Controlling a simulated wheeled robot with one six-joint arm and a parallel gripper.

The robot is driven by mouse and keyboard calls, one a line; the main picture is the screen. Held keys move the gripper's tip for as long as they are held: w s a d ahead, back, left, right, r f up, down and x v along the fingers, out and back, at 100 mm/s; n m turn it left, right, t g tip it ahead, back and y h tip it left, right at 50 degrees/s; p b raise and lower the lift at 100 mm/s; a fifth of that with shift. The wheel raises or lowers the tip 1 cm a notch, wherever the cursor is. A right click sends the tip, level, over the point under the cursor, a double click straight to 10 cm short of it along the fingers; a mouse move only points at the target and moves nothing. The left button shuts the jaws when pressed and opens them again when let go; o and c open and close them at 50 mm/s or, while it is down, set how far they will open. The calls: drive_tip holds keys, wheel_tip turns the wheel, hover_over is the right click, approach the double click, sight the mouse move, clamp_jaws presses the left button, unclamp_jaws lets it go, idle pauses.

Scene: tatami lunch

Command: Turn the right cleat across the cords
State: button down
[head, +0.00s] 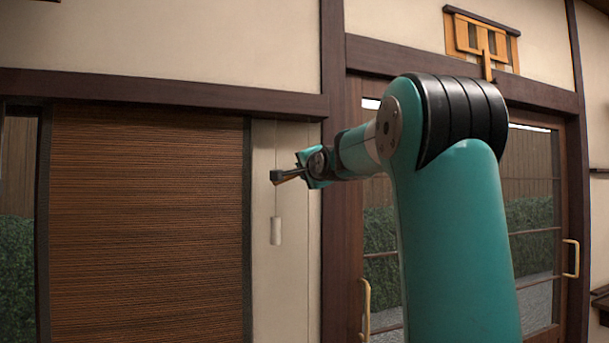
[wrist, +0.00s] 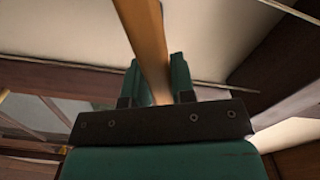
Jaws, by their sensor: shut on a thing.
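My gripper (wrist: 160,85) is shut on a tan wooden bar (wrist: 148,45), which runs between its two teal fingers up to the top edge of the wrist view. The bar may be the right cleat, but I cannot tell for certain. In the head view my gripper (head: 293,176) is at the pale wall strip right of the brown blind, with a small dark block (head: 276,177) at its tip. A thin cord (head: 276,140) hangs there, with a white pull (head: 276,231) on its end below the gripper. I cannot see whether the bar lies across any cords.
A brown slatted blind (head: 145,220) hangs left of the gripper. A dark wooden post (head: 333,240) stands just right of the wall strip. Glass doors with wooden handles (head: 570,258) are behind my arm. A wooden wall fitting (head: 483,40) is high at the right.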

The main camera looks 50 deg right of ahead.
drive_tip(key=shift+s+d+f+m+b, duration=0.1)
drive_tip(key=shift+f+m+b, duration=0.2)
drive_tip(key=shift+m, duration=0.45)
drive_tip(key=shift+w+f+m+b, duration=0.15)
drive_tip(key=shift+m+b, duration=0.15)
drive_tip(key=shift+m, duration=0.4)
drive_tip(key=shift+s+d+f+m+b, duration=0.15)
drive_tip(key=shift+f+m+b, duration=0.15)
drive_tip(key=shift+m, duration=0.45)
drive_tip(key=shift+a, duration=0.1)
drive_tip(key=c, duration=1)
unclamp_jaws()
drive_tip(key=shift+o, duration=0.2)
drive_tip(key=shift+r, duration=0.1)
drive_tip(key=b+v, duration=1.5)
drive_tip(key=v, duration=0.2)
drive_tip(key=shift+s, duration=0.2)
